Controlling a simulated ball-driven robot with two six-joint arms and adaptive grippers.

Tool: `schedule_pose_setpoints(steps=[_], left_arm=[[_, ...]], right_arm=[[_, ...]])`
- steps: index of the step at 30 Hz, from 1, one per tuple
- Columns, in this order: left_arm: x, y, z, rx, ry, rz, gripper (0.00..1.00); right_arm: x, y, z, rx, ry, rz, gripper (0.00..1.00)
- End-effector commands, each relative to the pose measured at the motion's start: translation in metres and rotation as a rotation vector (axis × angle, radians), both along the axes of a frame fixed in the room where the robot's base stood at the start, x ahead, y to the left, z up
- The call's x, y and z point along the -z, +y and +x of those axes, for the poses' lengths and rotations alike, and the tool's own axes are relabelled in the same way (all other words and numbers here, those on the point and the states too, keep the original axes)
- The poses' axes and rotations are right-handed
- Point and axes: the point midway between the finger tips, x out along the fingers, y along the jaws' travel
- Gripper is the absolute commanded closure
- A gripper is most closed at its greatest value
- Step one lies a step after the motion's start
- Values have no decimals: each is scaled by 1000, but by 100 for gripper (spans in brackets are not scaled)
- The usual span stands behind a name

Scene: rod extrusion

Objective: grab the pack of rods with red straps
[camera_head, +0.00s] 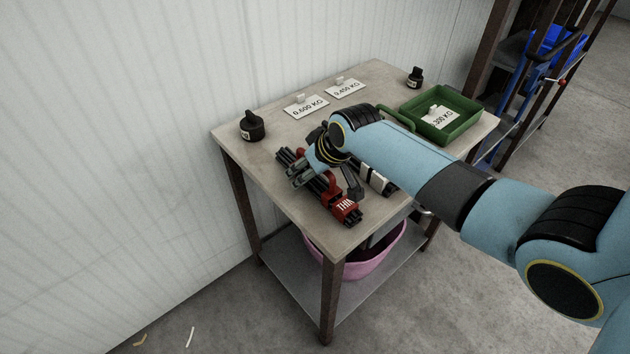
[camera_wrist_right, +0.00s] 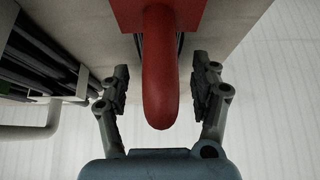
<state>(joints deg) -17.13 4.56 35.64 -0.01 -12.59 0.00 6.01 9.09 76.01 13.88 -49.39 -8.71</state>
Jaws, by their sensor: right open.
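The pack of dark rods with red straps (camera_head: 345,208) lies on the table near its front left edge. One red strap carries white lettering, and a red loop handle stands up from the pack. In the right wrist view the red handle (camera_wrist_right: 160,75) sits between the two fingers of my right gripper (camera_wrist_right: 160,93), with a gap on each side. The right gripper is open; in the head view it is over the pack (camera_head: 308,175) and its arm hides part of the pack. My left gripper is not in view.
A second pack with a white strap (camera_head: 378,178) lies close to the right. A green tray (camera_head: 462,128), white weight cards (camera_head: 306,106) and black weights (camera_head: 252,127) stand farther back. A pink basin (camera_head: 375,262) sits on the lower shelf.

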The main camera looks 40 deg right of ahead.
Motion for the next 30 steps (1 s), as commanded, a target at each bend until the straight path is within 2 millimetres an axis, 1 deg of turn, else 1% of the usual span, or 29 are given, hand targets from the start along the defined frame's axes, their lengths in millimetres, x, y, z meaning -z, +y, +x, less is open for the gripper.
schedule_pose_setpoints(steps=[5, 6, 20, 28, 30], left_arm=[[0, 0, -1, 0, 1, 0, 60], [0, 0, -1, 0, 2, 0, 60], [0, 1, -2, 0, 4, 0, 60], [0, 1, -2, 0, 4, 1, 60], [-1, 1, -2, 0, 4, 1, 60]], right_arm=[[0, 0, 0, 0, 0, 0, 36], [0, 0, 0, 0, 0, 0, 39], [0, 0, 0, -1, 1, -1, 99], [-1, 0, 0, -1, -1, 0, 100], [-4, 0, 1, -1, -3, 0, 100]])
